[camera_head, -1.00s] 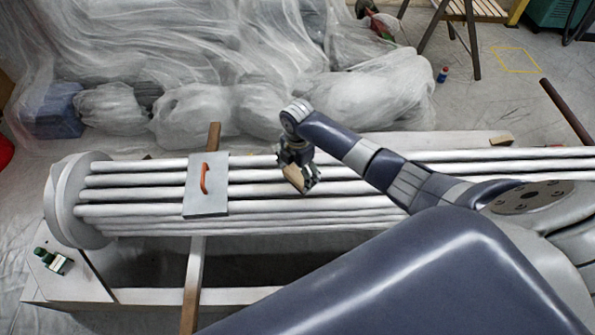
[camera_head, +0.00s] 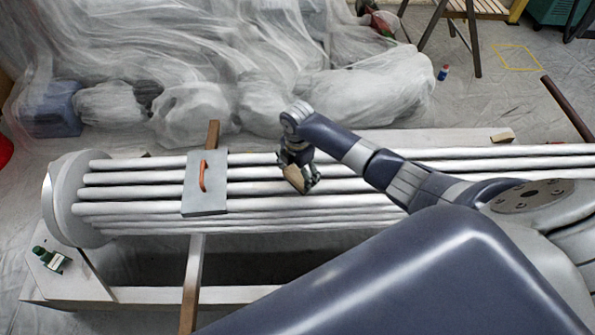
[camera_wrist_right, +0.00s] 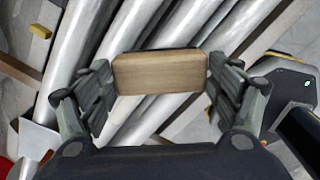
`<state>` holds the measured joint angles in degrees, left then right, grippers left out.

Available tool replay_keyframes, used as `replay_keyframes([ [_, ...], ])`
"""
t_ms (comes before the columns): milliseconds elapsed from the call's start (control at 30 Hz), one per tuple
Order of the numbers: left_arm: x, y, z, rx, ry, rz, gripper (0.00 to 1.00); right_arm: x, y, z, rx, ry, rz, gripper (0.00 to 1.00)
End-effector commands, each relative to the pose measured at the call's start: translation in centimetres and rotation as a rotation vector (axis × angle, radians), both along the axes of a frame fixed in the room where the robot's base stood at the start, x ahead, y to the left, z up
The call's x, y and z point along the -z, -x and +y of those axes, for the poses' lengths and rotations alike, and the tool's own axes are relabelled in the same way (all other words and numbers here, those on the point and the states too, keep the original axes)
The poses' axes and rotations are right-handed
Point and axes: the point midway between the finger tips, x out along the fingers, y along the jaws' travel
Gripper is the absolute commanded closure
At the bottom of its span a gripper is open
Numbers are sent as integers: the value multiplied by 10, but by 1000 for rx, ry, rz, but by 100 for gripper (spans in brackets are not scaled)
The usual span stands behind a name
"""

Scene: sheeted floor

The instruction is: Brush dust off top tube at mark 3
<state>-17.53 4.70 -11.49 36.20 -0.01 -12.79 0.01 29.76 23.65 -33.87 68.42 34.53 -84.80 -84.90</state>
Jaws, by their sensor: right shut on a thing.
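A bundle of long pale grey tubes (camera_head: 130,193) runs across the head view and also shows beneath my gripper in the right wrist view (camera_wrist_right: 72,60). The farthest tube (camera_head: 450,153) looks like the top one. I cannot make out a number 3 mark. My right gripper (camera_head: 299,181) is shut on a wooden block (camera_wrist_right: 160,72), which looks like the brush back. Its fingers grip both ends, and it is over the tubes right of the grey plate. Bristles are hidden, and I cannot tell whether they touch a tube. My left gripper is out of view.
A grey plate with an orange handle (camera_head: 203,178) lies across the tubes. A round flange (camera_head: 62,200) closes their left end. A wooden bar (camera_head: 192,280) passes under them. A small green object (camera_head: 50,260) sits front left. Plastic-draped things (camera_head: 190,115) fill the back.

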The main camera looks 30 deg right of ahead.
Motion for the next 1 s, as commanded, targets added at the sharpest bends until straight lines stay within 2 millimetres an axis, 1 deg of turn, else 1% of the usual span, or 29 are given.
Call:
replay_keyframes([
  [33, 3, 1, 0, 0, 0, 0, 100, 3, 0, 0, 0, 0, -1, 36],
  [167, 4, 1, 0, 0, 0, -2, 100, 6, 0, 0, -1, 0, -1, 36],
  [367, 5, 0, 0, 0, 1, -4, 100, 6, -2, 4, -1, -1, -2, 36],
  [700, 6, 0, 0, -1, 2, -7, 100, 6, -14, 29, -1, -1, -2, 36],
  [1000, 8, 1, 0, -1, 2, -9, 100, 7, -19, 40, 0, -1, -1, 36],
])
